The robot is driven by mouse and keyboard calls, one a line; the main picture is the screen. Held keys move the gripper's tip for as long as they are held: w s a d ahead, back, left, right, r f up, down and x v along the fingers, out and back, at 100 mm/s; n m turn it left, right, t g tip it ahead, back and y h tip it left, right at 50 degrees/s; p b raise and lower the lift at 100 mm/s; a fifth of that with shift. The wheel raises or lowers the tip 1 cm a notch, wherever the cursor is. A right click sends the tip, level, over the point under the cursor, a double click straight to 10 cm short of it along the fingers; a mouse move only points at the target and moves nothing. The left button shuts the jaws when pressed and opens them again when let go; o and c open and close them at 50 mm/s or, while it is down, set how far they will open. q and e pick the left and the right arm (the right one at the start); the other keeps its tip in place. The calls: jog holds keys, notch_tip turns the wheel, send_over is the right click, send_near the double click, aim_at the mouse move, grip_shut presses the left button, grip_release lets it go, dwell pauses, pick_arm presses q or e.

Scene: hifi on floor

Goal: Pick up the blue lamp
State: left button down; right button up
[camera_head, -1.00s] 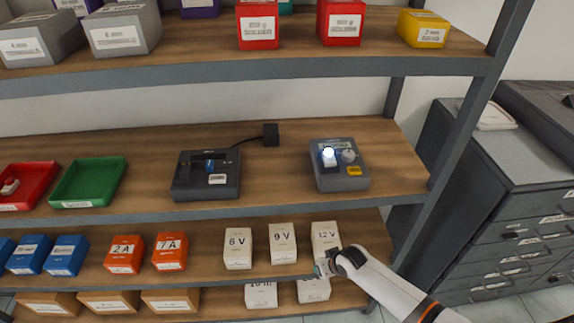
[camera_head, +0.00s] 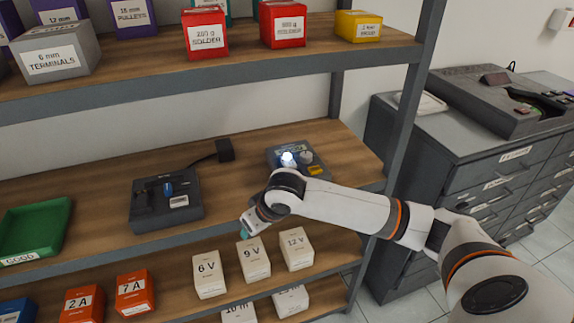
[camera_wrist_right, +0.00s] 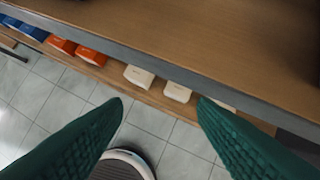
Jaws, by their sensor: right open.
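A small blue piece (camera_head: 168,189), possibly the blue lamp, sits on a dark device (camera_head: 150,212) on the middle shelf. A second grey device (camera_head: 318,172) to its right carries a glowing bluish-white light (camera_head: 287,159) and a pale knob; my right arm partly covers it. My right gripper (camera_head: 244,232) is in front of the middle shelf's edge, right of and apart from the dark device. The wrist view shows its green fingers (camera_wrist_right: 160,110) spread wide with nothing between them. My left gripper is not in view.
A green tray (camera_head: 35,232) lies left of the dark device. A black block (camera_head: 225,150) with a cable stands behind it. White boxes, such as 9 V (camera_head: 253,260), are on the shelf below my gripper. The upper shelf edge (camera_head: 200,92) overhangs. Grey drawers (camera_head: 490,170) stand at right.

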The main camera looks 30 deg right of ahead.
jog(key=d+r+m+h, duration=0.2)
jog(key=d+r, duration=0.5)
jog(key=r, duration=0.1)
notch_tip(320, 180, up, 5)
jog(key=m+g+p, duration=0.1)
jog(key=m+p, duration=0.1)
jog(key=m, duration=0.1)
send_over(288, 156)
jog(key=s, duration=0.2)
jog(key=shift+w+a+f+h, duration=0.1)
jog(key=shift+w+a+h, duration=0.05)
jog(key=shift+a+h, duration=0.15)
jog(key=x, duration=0.5)
jog(key=shift+d+f+p, duration=0.1)
jog(key=shift+p, duration=0.25)
jog(key=c, duration=1)
jog(key=shift+c, duration=0.2)
